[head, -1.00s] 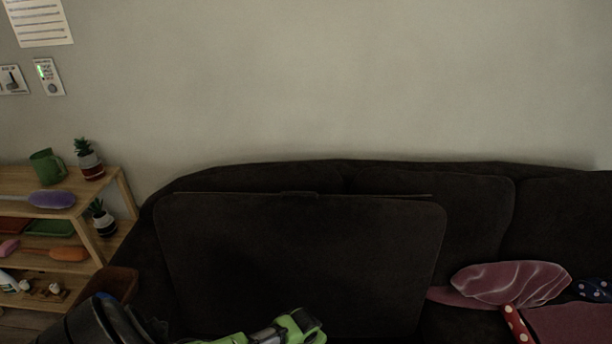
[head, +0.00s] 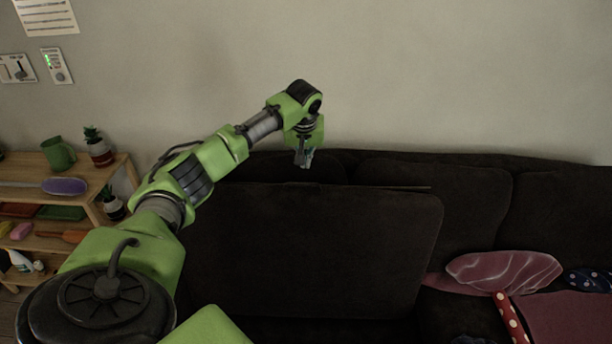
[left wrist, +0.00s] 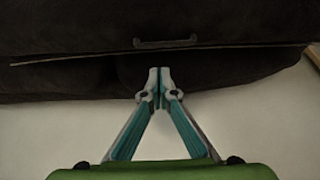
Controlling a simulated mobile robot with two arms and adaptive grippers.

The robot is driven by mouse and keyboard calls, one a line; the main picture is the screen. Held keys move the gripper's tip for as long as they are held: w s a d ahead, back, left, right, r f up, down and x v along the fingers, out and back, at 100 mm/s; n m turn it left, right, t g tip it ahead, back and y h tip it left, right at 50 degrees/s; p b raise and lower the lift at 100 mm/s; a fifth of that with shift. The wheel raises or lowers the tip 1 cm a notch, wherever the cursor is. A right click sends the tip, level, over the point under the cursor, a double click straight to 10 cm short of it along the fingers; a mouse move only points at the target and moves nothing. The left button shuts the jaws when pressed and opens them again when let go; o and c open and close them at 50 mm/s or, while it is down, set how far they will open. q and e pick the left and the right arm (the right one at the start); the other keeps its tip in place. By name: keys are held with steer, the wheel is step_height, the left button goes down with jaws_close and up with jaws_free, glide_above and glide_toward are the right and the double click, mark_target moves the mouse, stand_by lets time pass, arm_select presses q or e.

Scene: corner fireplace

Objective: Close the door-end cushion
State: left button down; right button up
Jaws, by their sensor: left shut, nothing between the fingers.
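The dark door-end cushion (head: 315,250) stands raised in front of the sofa's backrest, its broad face toward me. A small handle (head: 302,184) sits on its top edge; the handle (left wrist: 165,42) also shows in the left wrist view. My left gripper (head: 304,163) is above and behind that edge, near the top of the backrest, fingers pointing down. In the left wrist view its teal fingertips (left wrist: 159,72) are together and empty, a little apart from the handle. My right gripper is not in view.
The wall rises close behind the sofa backrest (head: 435,185). A wooden shelf (head: 125,165) with plants, a green mug (head: 59,154) and brushes stands at left.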

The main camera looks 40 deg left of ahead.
arm_select(q)
steer(key=p, duration=0.1)
glide_above(306, 191)
step_height(306, 191, down, 9)
steer(key=shift+w+r, duration=0.1)
steer(key=shift+r, duration=0.1)
steer(key=shift+d+f, duration=0.1)
